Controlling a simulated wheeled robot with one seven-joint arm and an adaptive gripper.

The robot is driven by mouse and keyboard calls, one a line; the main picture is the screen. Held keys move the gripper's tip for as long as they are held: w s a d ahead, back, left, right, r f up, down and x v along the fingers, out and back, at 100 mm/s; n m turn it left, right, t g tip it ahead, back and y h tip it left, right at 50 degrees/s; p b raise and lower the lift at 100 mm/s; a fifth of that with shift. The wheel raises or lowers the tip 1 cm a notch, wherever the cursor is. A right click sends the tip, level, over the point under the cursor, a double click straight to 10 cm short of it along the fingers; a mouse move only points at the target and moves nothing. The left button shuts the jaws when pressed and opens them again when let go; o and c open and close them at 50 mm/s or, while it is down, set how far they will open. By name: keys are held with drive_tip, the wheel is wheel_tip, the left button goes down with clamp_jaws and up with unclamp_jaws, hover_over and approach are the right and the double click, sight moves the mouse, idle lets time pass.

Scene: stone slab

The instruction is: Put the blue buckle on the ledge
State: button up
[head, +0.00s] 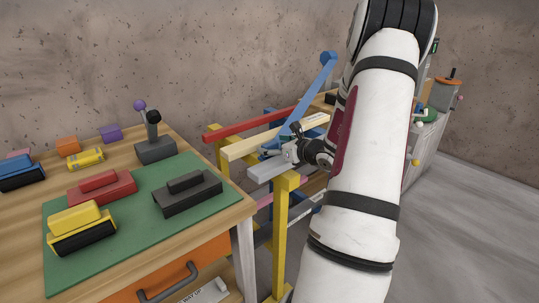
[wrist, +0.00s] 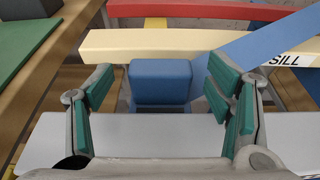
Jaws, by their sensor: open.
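A blue block (wrist: 160,82) lies between my gripper's spread fingers in the wrist view, in front of a cream beam (wrist: 130,42) and beyond a pale grey bar (wrist: 45,140). I cannot tell for sure that it is the blue buckle; another blue and black block (head: 20,172) lies on the wooden table at far left. My gripper (wrist: 168,92) is open, its green-padded fingers either side of the blue block, with gaps. In the head view my gripper (head: 290,150) is at the beam frame, partly hidden by my arm. No beam is labelled as the ledge.
A red beam (head: 250,124), a slanted blue beam (head: 312,90) and yellow posts (head: 281,240) crowd the gripper. A label reading SILL (wrist: 298,60) shows on the cream beam. The table holds a green mat (head: 140,222) with several blocks, and a joystick-like object (head: 154,147).

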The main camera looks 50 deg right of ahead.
drive_tip(key=shift+x, duration=1.15)
drive_tip(key=c, duration=1.4)
drive_tip(key=shift+r, duration=0.1)
